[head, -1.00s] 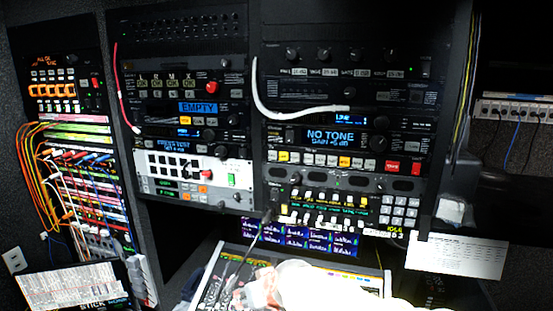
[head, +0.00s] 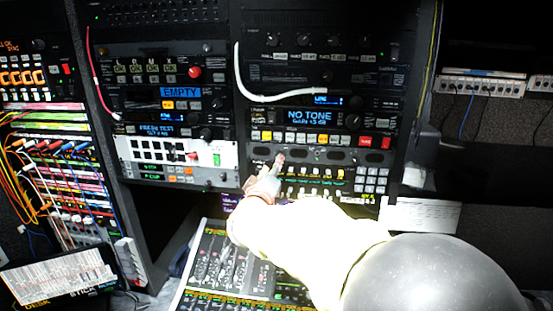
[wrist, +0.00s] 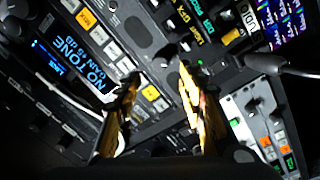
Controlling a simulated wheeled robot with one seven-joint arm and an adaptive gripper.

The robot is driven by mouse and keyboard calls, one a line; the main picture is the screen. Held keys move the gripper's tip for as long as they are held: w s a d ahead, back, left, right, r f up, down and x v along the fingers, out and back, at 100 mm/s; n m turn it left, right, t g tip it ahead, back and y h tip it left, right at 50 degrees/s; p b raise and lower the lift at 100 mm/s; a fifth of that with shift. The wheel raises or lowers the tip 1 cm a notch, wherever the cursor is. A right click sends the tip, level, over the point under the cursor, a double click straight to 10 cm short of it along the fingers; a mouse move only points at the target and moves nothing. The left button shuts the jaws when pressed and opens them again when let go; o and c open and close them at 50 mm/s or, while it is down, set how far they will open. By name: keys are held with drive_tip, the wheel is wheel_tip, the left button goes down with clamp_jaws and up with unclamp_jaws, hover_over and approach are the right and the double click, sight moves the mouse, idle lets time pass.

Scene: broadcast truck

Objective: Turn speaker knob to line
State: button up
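A grey rack panel with dark oval grilles (head: 340,156) sits below the NO TONE unit in the head view. This looks like the speaker panel, and a small dark knob is near its middle (head: 318,155). A small dark knob (wrist: 167,54) also shows on this panel in the wrist view, just beyond my fingertips. I cannot read its setting or labels. My gripper (head: 276,162) is at the left part of this panel, in front of the rack. In the wrist view my gripper (wrist: 160,74) has its two fingers apart, with nothing visible held between them.
The NO TONE unit (head: 310,117) with its button row is just above. A panel of yellow-lit switches (head: 310,172) is just below. A white cable (head: 270,96) loops across the upper rack. A mixing console (head: 225,265) lies below my arm.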

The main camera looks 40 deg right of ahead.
drive_tip(key=x, duration=0.7)
drive_tip(key=shift+p, duration=0.4)
drive_tip(key=shift+s, duration=0.1)
drive_tip(key=shift+c, duration=0.8)
clamp_jaws()
